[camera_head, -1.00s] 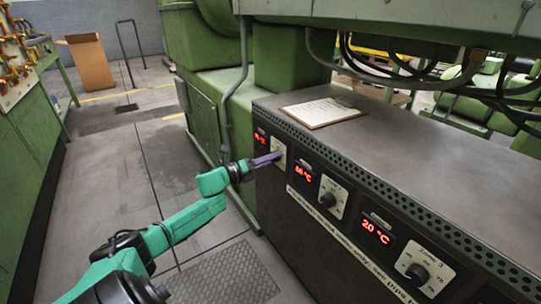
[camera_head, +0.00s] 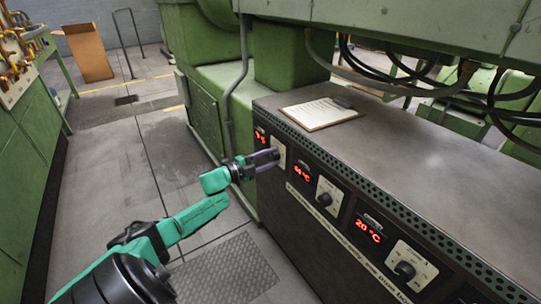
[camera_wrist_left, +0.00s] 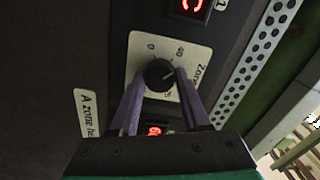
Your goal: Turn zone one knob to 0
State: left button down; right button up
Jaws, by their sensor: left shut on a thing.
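The zone one knob (camera_wrist_left: 160,75) is a round black dial on a cream plate with printed numbers, in the middle of the left wrist view. Its pointer line runs toward the upper right of that view. My left gripper (camera_head: 268,157) reaches the leftmost cream plate (camera_head: 279,151) on the control cabinet in the head view, and hides the knob there. In the left wrist view its two purple fingers (camera_wrist_left: 157,88) stand on either side of the knob, shut on it. My right gripper is in neither view.
Two more knobs, a middle one (camera_head: 325,199) and a nearer one (camera_head: 404,270), sit along the cabinet front beside red displays (camera_head: 369,231). A clipboard (camera_head: 320,113) lies on the cabinet top (camera_head: 420,165). The floor (camera_head: 110,185) left of the cabinet is clear.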

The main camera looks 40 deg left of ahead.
pick_arm(q)
jog(key=n+p, duration=0.1)
jog(key=n, duration=0.2)
jog(key=shift+n, duration=0.3)
jog(key=n+p, duration=0.1)
jog(key=n, duration=0.2)
jog(key=shift+n, duration=0.3)
jog(key=n, duration=0.3)
jog(key=shift+n+p, duration=0.3)
jog(key=n, duration=0.3)
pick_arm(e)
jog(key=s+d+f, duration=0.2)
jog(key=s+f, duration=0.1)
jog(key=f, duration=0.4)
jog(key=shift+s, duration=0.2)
pick_arm(q)
jog(key=shift+n, duration=0.4)
jog(key=shift+c, duration=1.9)
grip_release()
jog(key=shift+a, duration=0.1)
